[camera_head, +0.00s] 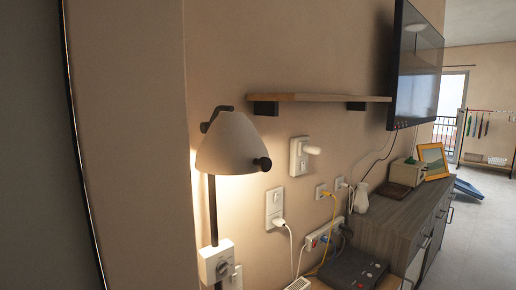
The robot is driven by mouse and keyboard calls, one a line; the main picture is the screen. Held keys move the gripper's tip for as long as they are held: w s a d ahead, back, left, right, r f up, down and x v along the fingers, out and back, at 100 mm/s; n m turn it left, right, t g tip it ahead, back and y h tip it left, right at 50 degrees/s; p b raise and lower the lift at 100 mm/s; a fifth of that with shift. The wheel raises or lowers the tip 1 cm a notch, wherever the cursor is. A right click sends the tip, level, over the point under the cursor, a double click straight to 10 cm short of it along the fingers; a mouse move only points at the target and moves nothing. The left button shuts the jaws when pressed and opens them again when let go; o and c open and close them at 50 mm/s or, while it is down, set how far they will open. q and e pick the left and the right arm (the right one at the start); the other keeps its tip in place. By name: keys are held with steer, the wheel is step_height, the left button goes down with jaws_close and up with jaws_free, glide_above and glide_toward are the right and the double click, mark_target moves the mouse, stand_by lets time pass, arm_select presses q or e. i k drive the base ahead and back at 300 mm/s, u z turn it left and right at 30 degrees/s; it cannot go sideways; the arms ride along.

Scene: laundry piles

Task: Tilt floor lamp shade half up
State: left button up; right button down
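A floor lamp stands close to the wall at the left middle of the head view. Its cream cone-shaped shade (230,143) opens downward, and warm light falls on the wall below it. A dark knob (262,163) sticks out at the shade's lower right. A dark joint (215,117) holds the shade near its top, on a thin dark pole (213,210). The pole's foot is out of the picture. Neither of my grippers shows in this view, and nothing is seen touching the shade.
A wall switch box (216,264) sits by the pole, with outlets and cables to the right. A wooden shelf (325,97) and a television (416,68) are higher up. A grey dresser (395,238) lines the wall. Open floor (485,235) lies at the far right.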

mark_target(231, 145)
steer(key=z, duration=2.05)
steer(key=k, duration=1.15)
steer(key=u, duration=1.95)
steer(key=i, duration=0.5)
